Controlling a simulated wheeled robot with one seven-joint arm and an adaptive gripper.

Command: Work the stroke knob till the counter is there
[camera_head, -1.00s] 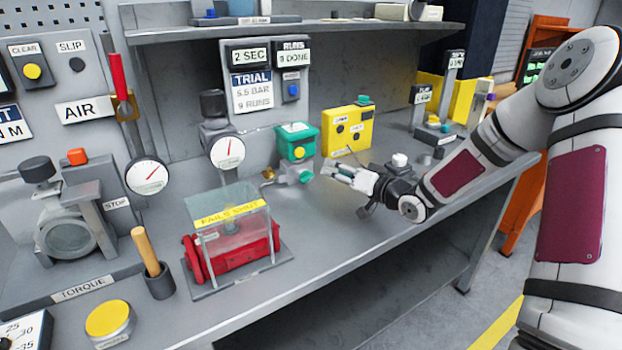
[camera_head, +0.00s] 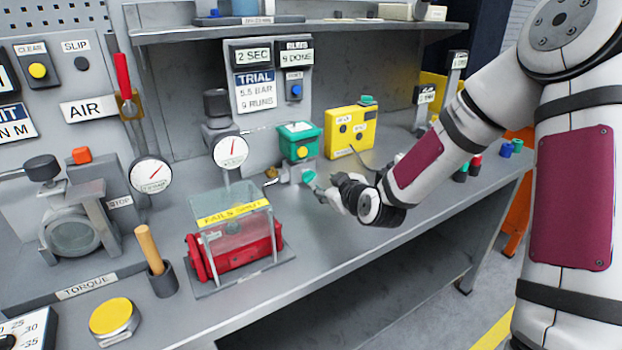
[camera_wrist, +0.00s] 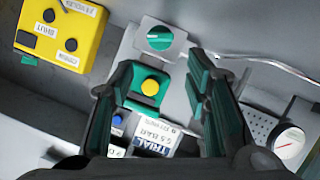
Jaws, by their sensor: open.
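The green knob with a white line (camera_wrist: 159,38) shows in the wrist view, just above and between my fingertips; it is low on the valve positioner in the head view (camera_head: 308,176). Above it sits the green box with a yellow button (camera_head: 299,140), also in the wrist view (camera_wrist: 147,88). My gripper (camera_wrist: 166,72) is open and empty, its fingers apart; in the head view it (camera_head: 320,191) is close in front of the knob. I cannot tell whether it touches. The counter (camera_head: 295,57) seems to read 9 DONE, small; the trial card (camera_head: 254,92) reads 5.5 BAR, 9 RUNS.
A yellow box (camera_head: 350,132) with dark knobs stands right of the positioner. A clear guard (camera_head: 230,213) over a red actuator stands at front left. A round gauge (camera_head: 230,151) is left of the positioner. The bench front before my gripper is clear.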

